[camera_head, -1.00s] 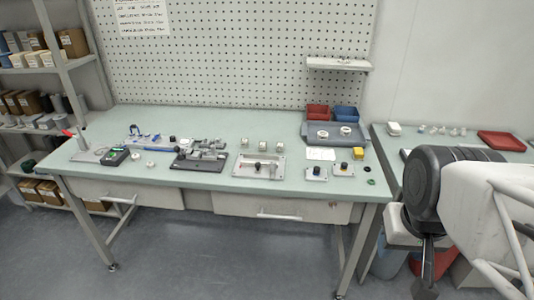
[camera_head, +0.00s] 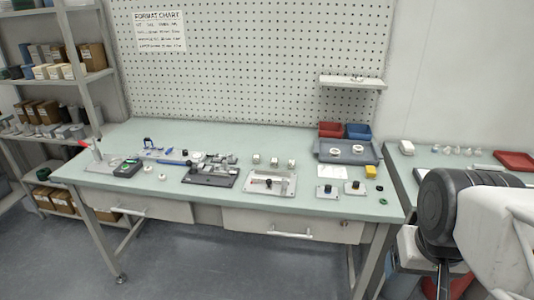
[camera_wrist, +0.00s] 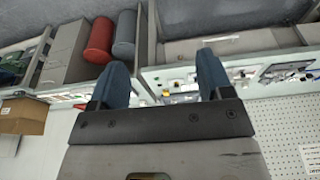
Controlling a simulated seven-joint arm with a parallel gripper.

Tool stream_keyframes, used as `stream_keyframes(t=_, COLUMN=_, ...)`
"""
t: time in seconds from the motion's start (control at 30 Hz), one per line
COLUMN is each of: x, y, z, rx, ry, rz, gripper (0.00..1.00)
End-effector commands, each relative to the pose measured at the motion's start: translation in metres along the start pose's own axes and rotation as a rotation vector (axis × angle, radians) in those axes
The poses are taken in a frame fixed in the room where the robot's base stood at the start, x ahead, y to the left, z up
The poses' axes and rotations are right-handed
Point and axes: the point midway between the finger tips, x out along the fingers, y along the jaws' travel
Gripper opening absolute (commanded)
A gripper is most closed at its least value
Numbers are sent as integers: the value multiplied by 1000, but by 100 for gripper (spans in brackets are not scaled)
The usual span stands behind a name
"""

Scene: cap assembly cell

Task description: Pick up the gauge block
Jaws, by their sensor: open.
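I cannot tell for sure which piece is the gauge block. In the head view only part of my arm shows at the lower right.
The green bench (camera_head: 225,137) carries a dark fixture (camera_head: 210,178), a light tray (camera_head: 268,185), a grey tray (camera_head: 346,154), red (camera_head: 330,129) and blue (camera_head: 358,131) bins. A pegboard (camera_head: 250,60) stands behind. A shelf rack (camera_head: 85,75) is at left, a side table with a red tray (camera_head: 515,160) at right.

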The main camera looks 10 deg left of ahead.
Motion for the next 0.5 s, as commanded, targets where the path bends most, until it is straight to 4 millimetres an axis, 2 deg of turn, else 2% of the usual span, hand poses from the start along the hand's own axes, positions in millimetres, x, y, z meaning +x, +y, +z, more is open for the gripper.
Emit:
stream_keyframes(t=0.33, x=-1, y=0, z=-2, rx=4, ry=-1, rz=-1, gripper=72)
stream_keyframes(t=0.5, x=-4, y=-3, z=-16, rx=27, ry=-4, rz=-8, gripper=72)
